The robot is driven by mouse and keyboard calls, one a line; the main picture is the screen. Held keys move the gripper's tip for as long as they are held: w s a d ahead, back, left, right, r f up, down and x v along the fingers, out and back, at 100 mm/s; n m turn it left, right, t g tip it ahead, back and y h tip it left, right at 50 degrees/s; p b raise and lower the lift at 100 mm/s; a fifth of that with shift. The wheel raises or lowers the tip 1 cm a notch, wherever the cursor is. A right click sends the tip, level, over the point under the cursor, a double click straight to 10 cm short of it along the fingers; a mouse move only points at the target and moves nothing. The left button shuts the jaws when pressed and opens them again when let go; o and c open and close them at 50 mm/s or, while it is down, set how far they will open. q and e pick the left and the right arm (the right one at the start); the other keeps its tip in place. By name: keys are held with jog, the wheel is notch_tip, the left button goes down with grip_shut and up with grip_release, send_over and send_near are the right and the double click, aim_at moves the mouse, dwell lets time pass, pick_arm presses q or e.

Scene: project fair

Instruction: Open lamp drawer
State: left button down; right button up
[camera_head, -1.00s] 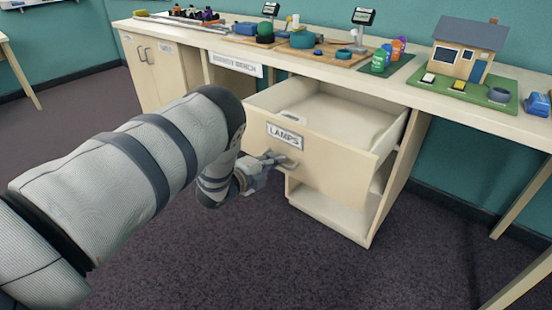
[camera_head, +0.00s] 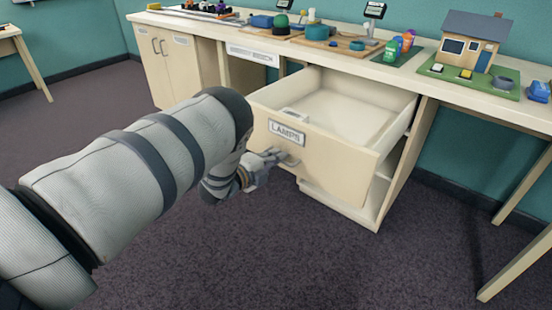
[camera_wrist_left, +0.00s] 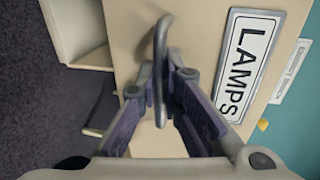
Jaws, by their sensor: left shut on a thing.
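The lamp drawer (camera_head: 325,165) is a cream drawer with a "LAMPS" label (camera_head: 287,132) on its front. It stands well out from the bench, and its pale interior shows from above. In the wrist view the label (camera_wrist_left: 245,65) is to the right of the grey bar handle (camera_wrist_left: 160,60). My left gripper (camera_head: 278,158) is at the handle on the drawer front. In the wrist view its two fingers (camera_wrist_left: 160,85) are closed around the handle. My right gripper is not in view.
The long bench top (camera_head: 440,90) carries a model house (camera_head: 470,45), bottles (camera_head: 400,45) and several small parts. A closed cabinet (camera_head: 170,62) is at the left of the bench. An open shelf lies under the drawer. The dark carpet in front is clear.

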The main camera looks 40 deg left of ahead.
pick_arm(q)
jog(key=c, duration=1.7)
grip_release()
jog(key=shift+s, duration=0.15)
jog(key=v, duration=1.1)
jog(key=shift+s+r, duration=0.15)
jog(key=shift+s, duration=0.25)
